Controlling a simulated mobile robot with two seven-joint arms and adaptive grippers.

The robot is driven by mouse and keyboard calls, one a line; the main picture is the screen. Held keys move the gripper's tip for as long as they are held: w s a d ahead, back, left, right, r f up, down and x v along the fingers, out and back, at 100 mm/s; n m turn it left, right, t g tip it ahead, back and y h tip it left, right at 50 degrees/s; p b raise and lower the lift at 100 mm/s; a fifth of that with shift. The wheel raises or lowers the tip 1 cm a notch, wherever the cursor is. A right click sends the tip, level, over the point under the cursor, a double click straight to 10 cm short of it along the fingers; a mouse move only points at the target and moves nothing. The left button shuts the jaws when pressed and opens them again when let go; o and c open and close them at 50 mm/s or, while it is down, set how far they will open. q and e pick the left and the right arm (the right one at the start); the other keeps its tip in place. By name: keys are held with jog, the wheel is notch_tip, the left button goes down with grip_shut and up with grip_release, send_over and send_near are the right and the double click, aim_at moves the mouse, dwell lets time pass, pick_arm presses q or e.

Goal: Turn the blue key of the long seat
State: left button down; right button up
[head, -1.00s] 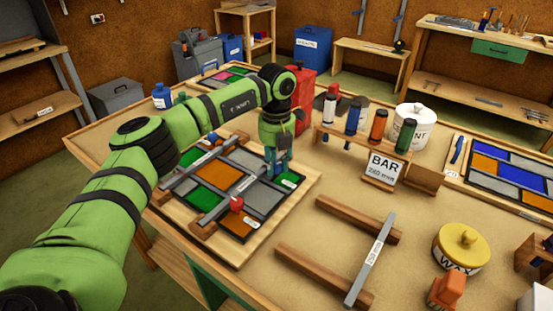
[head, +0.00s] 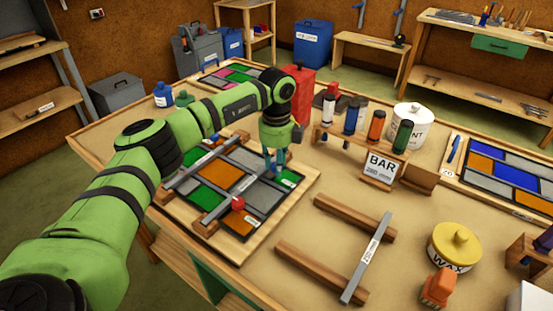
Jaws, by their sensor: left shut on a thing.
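The leaded panel (head: 262,199) of green, orange and grey panes lies on a wooden board (head: 243,248) at the middle left of the table. Metal bars (head: 233,203) lie across it, and a red knob (head: 238,203) sits by the nearer bar. My left gripper (head: 275,172) points down over the panel's right part, at the far end of that bar. It is shut on a small blue thing that appears to be the blue key; the fingers mostly hide it. My right gripper is out of view.
A red can (head: 299,92) stands behind my arm.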

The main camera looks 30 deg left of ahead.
pick_arm(q)
jog(key=n+p, duration=0.1)
jog(key=n, duration=0.3)
jog(key=shift+n+p, duration=0.3)
jog(key=n+p, duration=0.2)
jog(key=n, duration=0.2)
jog(key=shift+n, duration=0.4)
jog(key=c, duration=0.9)
grip_release()
jog(key=shift+c, duration=0.2)
notch_tip(320, 180, up, 12)
